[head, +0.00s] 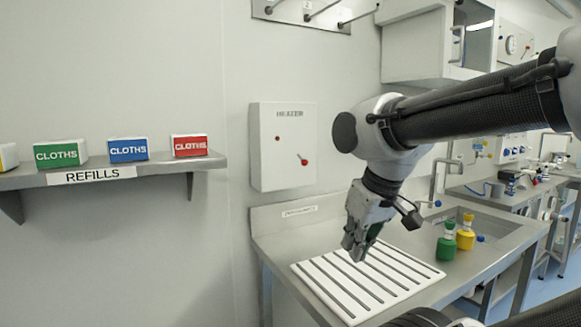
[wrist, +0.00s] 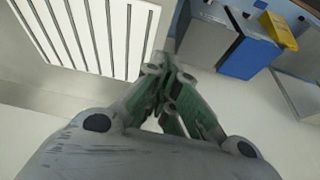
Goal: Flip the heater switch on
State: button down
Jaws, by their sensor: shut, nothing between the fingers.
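The heater box (head: 284,147) is a white panel on the wall, left of my arm in the head view, with the word HEATER at its top. A red-tipped switch lever (head: 302,159) sits low on its front and slants down to the right. A small dark red spot (head: 278,138) shows at the upper left of the panel. My gripper (head: 355,250) is shut and empty, pointing down above the white slotted rack, to the right of and below the heater box and apart from it. The closed fingers also show in the wrist view (wrist: 168,80).
The white slotted rack (head: 335,297) lies on the steel counter (head: 277,246) below my gripper. Green (head: 446,243) and yellow (head: 466,234) bottles stand by the sink. A shelf (head: 120,172) with cloth boxes is at left. The wall around the heater's front is clear.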

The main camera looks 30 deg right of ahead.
jog(key=n+t+h, duration=0.3)
jog(key=n+h, duration=0.3)
jog(key=n, duration=1)
send_near(301, 159)
jog(key=a, duration=0.1)
jog(key=s+a+f, duration=0.1)
jog(key=a, duration=0.1)
jog(key=shift+s+a+f, duration=0.2)
jog(key=shift+s+f, duration=0.05)
jog(key=x, duration=1)
jog(key=shift+w+a, duration=0.15)
